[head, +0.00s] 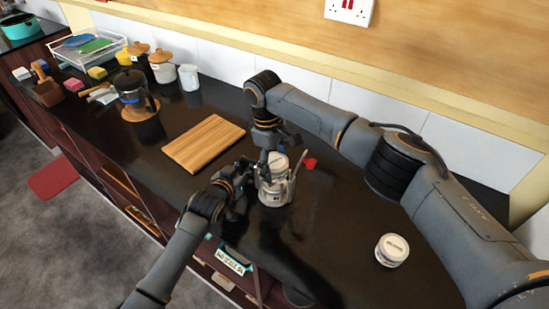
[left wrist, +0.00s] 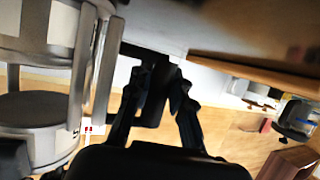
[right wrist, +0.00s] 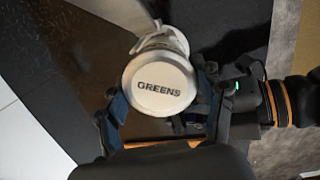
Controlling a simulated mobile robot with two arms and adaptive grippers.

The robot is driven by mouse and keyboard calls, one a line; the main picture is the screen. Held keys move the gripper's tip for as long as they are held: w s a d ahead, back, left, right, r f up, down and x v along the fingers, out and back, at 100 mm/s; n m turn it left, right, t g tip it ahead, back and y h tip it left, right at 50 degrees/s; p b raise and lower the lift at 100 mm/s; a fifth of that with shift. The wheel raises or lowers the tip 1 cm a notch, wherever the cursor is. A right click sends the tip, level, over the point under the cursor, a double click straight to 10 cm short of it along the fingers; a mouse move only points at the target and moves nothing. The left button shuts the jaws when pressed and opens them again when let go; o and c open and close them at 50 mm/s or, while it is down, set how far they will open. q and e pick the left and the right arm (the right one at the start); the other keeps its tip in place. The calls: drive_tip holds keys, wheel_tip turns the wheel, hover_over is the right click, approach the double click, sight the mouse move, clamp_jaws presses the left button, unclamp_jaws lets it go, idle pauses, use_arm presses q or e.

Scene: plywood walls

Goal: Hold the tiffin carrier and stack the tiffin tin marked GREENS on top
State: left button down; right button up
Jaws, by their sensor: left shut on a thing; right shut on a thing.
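The metal tiffin carrier (head: 273,194) stands on the dark counter in the head view. Its tins and upright bars fill the left of the left wrist view (left wrist: 88,60). My left gripper (head: 244,180) is shut on the carrier at its left side. The white-lidded tin marked GREENS (right wrist: 158,88) is between the fingers of my right gripper (right wrist: 160,122), which is shut on it. In the head view this tin (head: 279,162) is at the top of the carrier. I cannot tell whether it touches the tin below.
Another round pale tin (head: 392,250) stands at the right, its label unreadable. A wooden board (head: 204,143) lies behind left of the carrier, and a small red item (head: 310,163) lies to its right. A glass pot (head: 135,95) and jars (head: 162,66) stand further left.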

drive_tip(key=shift+f, duration=1.75)
drive_tip(key=o, duration=1.4)
drive_tip(key=shift+o, duration=0.2)
drive_tip(key=shift+r, duration=5)
